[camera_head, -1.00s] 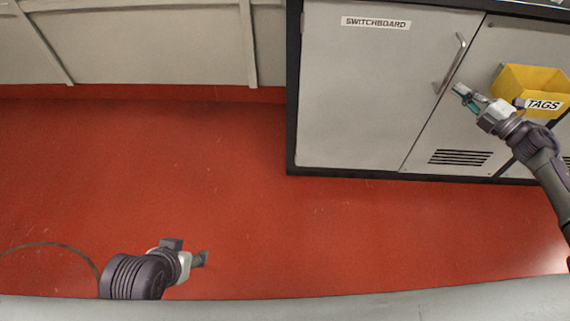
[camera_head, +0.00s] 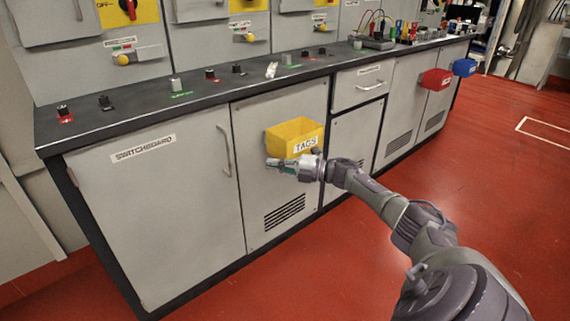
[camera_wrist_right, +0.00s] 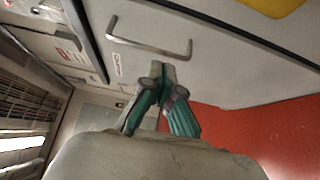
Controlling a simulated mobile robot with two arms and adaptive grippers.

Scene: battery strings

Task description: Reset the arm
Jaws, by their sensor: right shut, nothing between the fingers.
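My right gripper (camera_head: 275,164) is shut and empty in the head view. My right arm reaches in from the lower right, stretched out toward the cabinet. My left gripper is not in the head view now.
The switchboard cabinet (camera_head: 150,210) has a dark worktop (camera_head: 130,108) with terminals and small items. A red bin (camera_head: 436,79) and a blue bin (camera_head: 464,67) hang farther right. The red floor (camera_head: 500,180) at the right is clear.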

